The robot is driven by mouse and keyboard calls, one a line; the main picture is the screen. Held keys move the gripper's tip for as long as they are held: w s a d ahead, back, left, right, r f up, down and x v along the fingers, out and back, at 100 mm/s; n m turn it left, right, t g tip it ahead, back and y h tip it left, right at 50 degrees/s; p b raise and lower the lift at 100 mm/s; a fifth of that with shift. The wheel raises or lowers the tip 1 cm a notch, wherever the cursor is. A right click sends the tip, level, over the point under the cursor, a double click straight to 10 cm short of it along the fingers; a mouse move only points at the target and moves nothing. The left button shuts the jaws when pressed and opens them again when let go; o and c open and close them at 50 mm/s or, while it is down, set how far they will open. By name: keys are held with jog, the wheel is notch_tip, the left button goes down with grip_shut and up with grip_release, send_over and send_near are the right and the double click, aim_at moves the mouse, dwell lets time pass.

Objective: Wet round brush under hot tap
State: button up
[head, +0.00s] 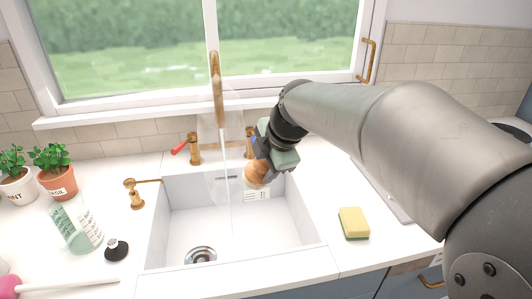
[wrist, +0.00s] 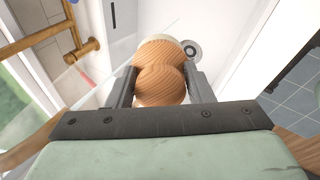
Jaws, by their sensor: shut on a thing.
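My gripper (head: 262,168) is shut on the round brush (head: 255,176), which has a wooden knob. It holds the brush over the right part of the sink, right of the water stream. In the wrist view the brush's wooden body (wrist: 160,82) sits between both fingers; pale bristles show only slightly beyond it. The brass tap (head: 216,85) stands behind the sink, with a red-marked handle (head: 179,148) on the left and a blue-marked handle (head: 249,130) on the right, partly hidden by my gripper. A thin, clear water stream (head: 228,195) falls from the spout into the sink.
The white sink (head: 185,215) has a round drain (head: 201,256) near its front left. A yellow sponge (head: 354,222) lies on the right counter. A soap bottle (head: 76,228), a dark stopper (head: 117,249) and potted herbs (head: 56,172) stand left. A brass dispenser (head: 134,193) stands by the sink's left edge.

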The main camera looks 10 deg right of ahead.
jog(key=w+a+p, duration=0.1)
jog(key=w+a, duration=0.1)
jog(key=w, duration=0.1)
jog(key=w+a+f+p, duration=0.1)
jog(key=w, duration=0.1)
jog(key=shift+a+p, duration=0.15)
jog(key=shift+p, duration=0.15)
jog(key=shift+w+a+f, duration=0.3)
jog(key=shift+w+a, duration=0.3)
jog(key=shift+w, duration=0.35)
jog(key=shift+w+a+f, duration=0.25)
jog(key=shift+w+a, duration=0.3)
jog(key=shift+w, duration=0.35)
jog(key=shift+s, duration=0.1)
jog(key=shift+s+d+b, duration=0.7)
jog(key=shift+s+b, duration=0.1)
jog(key=shift+s, duration=0.3)
jog(key=shift+s+d+b, duration=0.75)
jog(key=shift+s+b, duration=0.1)
jog(key=shift+s, duration=0.25)
jog(key=shift+s+d+b, duration=0.7)
jog(key=shift+s+b, duration=0.1)
jog(key=shift+s, duration=0.3)
jog(key=shift+s+d+r, duration=0.45)
jog(key=shift+s+r, duration=0.25)
jog(key=shift+s+d+r, duration=0.45)
jog(key=shift+s+r, duration=0.2)
jog(key=shift+s, duration=0.1)
jog(key=shift+s+d+r, duration=0.45)
jog(key=shift+s+r, duration=0.25)
